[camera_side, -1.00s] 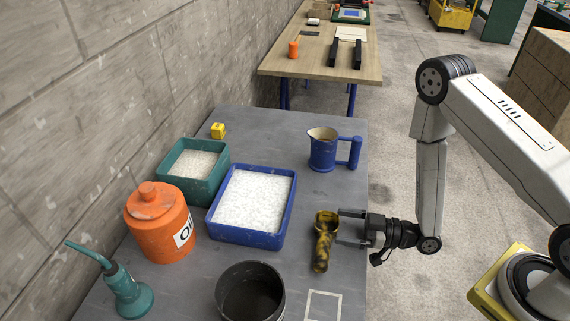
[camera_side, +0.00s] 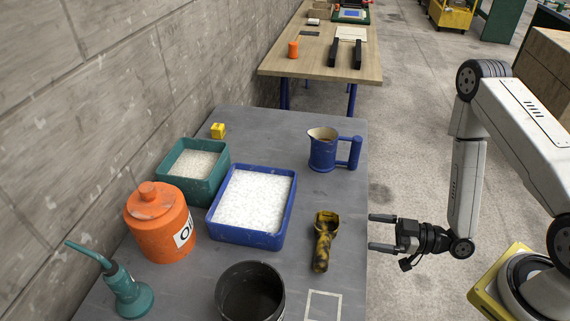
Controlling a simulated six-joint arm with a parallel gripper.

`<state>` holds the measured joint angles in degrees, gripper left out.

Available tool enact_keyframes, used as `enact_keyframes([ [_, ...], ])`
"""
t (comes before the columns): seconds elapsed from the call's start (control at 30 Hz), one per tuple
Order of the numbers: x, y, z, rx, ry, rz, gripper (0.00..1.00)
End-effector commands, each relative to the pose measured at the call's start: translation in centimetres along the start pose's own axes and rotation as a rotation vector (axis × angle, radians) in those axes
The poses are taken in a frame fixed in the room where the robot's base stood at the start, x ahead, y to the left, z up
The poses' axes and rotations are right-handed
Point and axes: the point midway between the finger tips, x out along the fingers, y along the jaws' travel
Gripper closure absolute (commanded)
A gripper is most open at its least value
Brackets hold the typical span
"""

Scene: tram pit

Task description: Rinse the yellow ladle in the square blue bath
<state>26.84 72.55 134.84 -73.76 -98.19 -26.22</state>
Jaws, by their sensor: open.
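The yellow ladle (camera_side: 325,240) is smeared with black and lies on the grey table, right of the blue bath. Its cup end points to the back and its handle to the front. The square blue bath (camera_side: 282,225) holds white foamy contents and stands mid-table. My gripper (camera_side: 372,232) is open and empty. Its fingers point left at the table's right edge, a clear gap from the ladle.
A green bath (camera_side: 219,178), an orange oil can (camera_side: 158,232) and a teal oiler (camera_side: 130,295) stand on the left. A black pot (camera_side: 273,308) is in front, a blue jug (camera_side: 322,152) behind, and a small yellow block (camera_side: 218,130) at the back. A pale outlined square (camera_side: 323,293) marks the front right.

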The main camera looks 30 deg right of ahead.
Motion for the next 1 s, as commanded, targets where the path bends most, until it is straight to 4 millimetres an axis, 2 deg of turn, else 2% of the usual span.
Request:
enact_keyframes([
  [0.77, -0.42, -0.02, -0.01, 0.002, 0.0, 0.0, 0.0],
  [1.0, -0.57, 0.23, 0.06, 0.074, -0.031, -0.002, 0.0],
])
